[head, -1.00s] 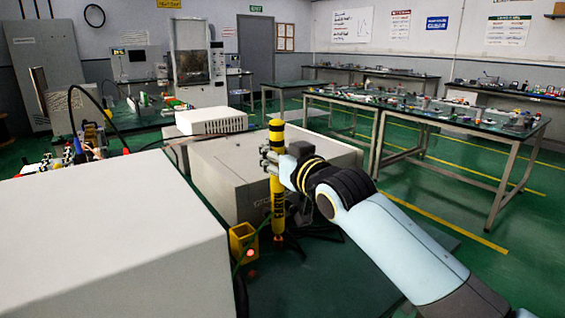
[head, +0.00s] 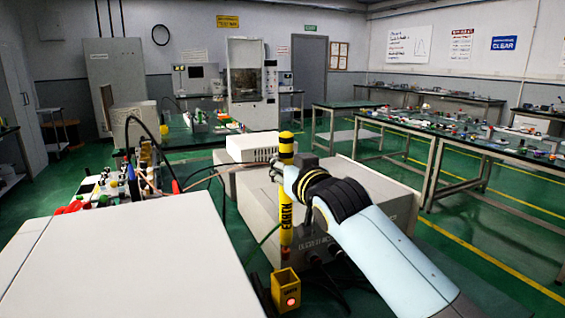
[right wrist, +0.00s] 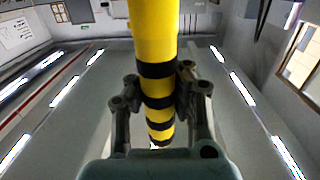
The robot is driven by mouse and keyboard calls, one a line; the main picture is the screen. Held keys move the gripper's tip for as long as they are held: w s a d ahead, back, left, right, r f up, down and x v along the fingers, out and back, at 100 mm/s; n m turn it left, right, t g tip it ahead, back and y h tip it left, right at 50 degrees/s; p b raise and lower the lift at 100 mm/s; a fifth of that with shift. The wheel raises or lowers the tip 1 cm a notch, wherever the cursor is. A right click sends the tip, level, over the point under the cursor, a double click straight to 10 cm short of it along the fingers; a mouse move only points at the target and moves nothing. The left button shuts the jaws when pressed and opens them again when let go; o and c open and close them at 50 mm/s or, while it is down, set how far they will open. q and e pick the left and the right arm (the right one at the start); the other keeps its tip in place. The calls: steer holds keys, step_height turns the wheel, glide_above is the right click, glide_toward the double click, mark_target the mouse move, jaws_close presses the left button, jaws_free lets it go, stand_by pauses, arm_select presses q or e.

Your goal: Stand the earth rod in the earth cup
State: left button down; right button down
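The earth rod (head: 286,212) is yellow with black bands and the word EARTH, and it stands upright in the head view. My right gripper (head: 278,172) is shut around its upper part. In the right wrist view the fingers (right wrist: 160,90) press the banded rod (right wrist: 155,25) from both sides. The earth cup (head: 278,291) is a small yellow square box with a glowing red light, low in the head view. The rod's lower end shows just above the cup's rim in the picture; I cannot tell the gap in depth. My left gripper is out of view.
A large pale cabinet (head: 130,255) fills the lower left. A grey box (head: 375,205) stands behind the rod, with a white vented unit (head: 252,147) near it. Dark cables run by the cup. Cluttered benches (head: 470,140) stand at the right.

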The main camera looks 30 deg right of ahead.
mark_target(288, 226)
steer(key=shift+f+b, duration=4.65)
steer(key=shift+f, duration=1.4)
steer(key=shift+f+b, duration=0.35)
steer(key=shift+f, duration=0.15)
steer(key=c, duration=1.2)
jaws_free()
steer(key=shift+c, duration=0.2)
steer(key=shift+s, duration=0.1)
steer(key=shift+s+f, duration=0.1)
steer(key=s+a, duration=0.1)
steer(key=s, duration=1)
steer(key=shift+s+r, duration=0.35)
